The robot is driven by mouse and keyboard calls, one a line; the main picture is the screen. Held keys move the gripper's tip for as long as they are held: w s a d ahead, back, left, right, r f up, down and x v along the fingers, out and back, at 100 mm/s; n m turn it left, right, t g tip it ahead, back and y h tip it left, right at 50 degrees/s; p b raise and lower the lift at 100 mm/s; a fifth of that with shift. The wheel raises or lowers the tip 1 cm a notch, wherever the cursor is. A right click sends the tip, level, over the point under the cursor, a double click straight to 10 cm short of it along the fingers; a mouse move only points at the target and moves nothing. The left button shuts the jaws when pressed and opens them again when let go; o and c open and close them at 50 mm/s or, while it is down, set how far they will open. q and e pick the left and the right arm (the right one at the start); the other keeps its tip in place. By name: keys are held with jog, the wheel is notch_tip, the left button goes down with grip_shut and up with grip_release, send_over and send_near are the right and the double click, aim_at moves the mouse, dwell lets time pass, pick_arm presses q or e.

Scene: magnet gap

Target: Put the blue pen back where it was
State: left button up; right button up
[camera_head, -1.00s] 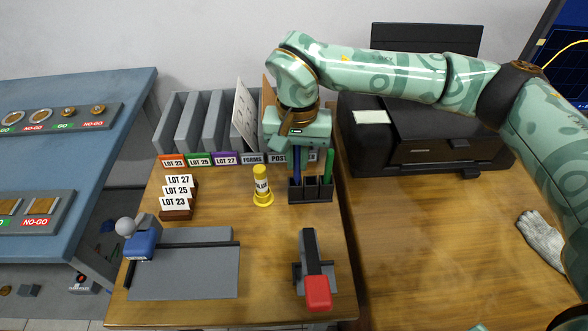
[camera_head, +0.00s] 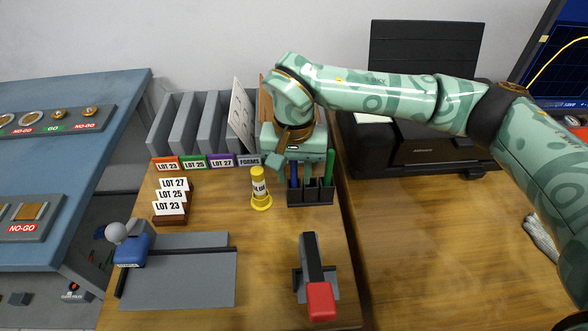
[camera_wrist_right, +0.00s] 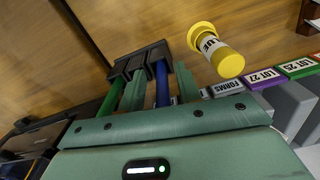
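The blue pen (camera_head: 294,175) stands upright in the left compartment of the dark pen holder (camera_head: 311,198); its lower end is hidden inside. My right gripper (camera_wrist_right: 160,85) is above the holder, pointing down. In the right wrist view the blue pen (camera_wrist_right: 162,84) stands between its two light green fingers, with a gap showing beside the pen, so the fingers look open. In the head view the gripper body hides the pen's top. My left gripper is not in view.
A green pen (camera_head: 329,167) stands in the holder's right compartment. A yellow labelled cylinder (camera_head: 259,188) is just left of the holder. Grey file slots (camera_head: 187,127) stand behind, and a black printer (camera_head: 420,145) is to the right.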

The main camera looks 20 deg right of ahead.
aim_at(294, 183)
pick_arm(q)
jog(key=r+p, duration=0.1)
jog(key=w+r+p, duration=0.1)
jog(key=p, duration=0.1)
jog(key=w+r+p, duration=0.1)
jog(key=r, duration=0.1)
jog(key=shift+p, duration=0.3)
pick_arm(e)
notch_tip(294, 183, up, 12)
jog(key=shift+r, duration=0.15)
